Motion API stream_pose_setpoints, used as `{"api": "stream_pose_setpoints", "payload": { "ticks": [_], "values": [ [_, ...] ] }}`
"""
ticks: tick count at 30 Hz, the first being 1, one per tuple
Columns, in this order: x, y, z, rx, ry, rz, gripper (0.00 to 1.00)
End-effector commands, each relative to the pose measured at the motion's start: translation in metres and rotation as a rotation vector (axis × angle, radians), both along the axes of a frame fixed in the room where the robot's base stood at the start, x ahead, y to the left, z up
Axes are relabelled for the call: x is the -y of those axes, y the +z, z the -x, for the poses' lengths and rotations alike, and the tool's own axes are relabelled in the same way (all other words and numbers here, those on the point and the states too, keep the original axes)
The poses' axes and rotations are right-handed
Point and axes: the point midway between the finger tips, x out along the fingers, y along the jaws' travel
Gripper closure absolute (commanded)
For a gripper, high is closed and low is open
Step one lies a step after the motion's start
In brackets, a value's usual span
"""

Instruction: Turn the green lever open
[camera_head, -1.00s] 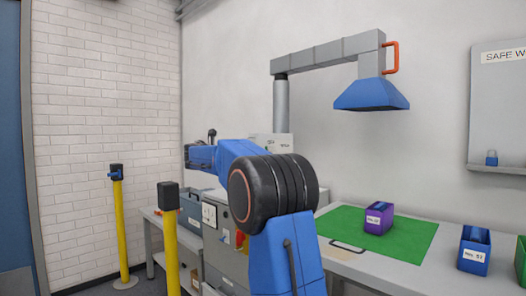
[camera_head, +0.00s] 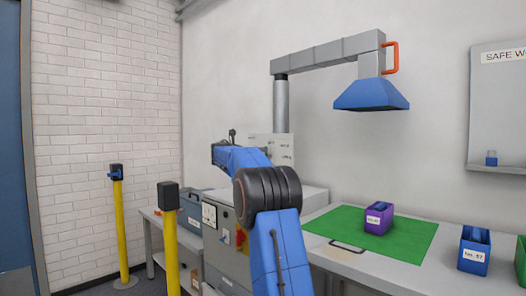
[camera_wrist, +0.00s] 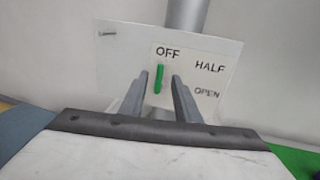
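The green lever (camera_wrist: 159,78) shows in the wrist view on a pale panel (camera_wrist: 226,55) marked OFF, HALF and OPEN. It stands upright just under the word OFF. My gripper (camera_wrist: 158,80) is open, with one grey finger on each side of the lever as seen in this view. I cannot tell whether either finger touches it. In the head view the panel (camera_head: 283,146) stands behind my blue arm, on the grey machine. The lever and my fingertips are hidden there.
The grey machine (camera_head: 228,262) has a red and yellow switch. Yellow posts (camera_head: 170,240) stand at the left. A bench with a green mat (camera_head: 405,240), a purple bin (camera_head: 379,217) and a blue bin (camera_head: 474,250) is at the right. A blue hood (camera_head: 371,95) hangs above.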

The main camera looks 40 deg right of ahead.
Motion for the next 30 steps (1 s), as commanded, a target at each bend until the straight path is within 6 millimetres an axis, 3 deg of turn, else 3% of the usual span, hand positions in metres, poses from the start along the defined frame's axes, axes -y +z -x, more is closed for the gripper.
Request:
{"api": "stream_pose_setpoints", "payload": {
  "ticks": [9,21,22,25,30],
  "values": [
    [0.039,0.0,-0.011,0.001,0.0,0.0,0.71],
    [0.045,0.0,-0.013,0.0,0.001,0.0,0.71],
    [0.045,0.0,-0.013,0.0,0.001,0.0,0.73],
    [0.045,0.0,-0.013,0.0,0.001,0.0,0.97],
    [0.045,0.0,-0.013,0.0,0.001,0.0,1.0]
  ]
}}
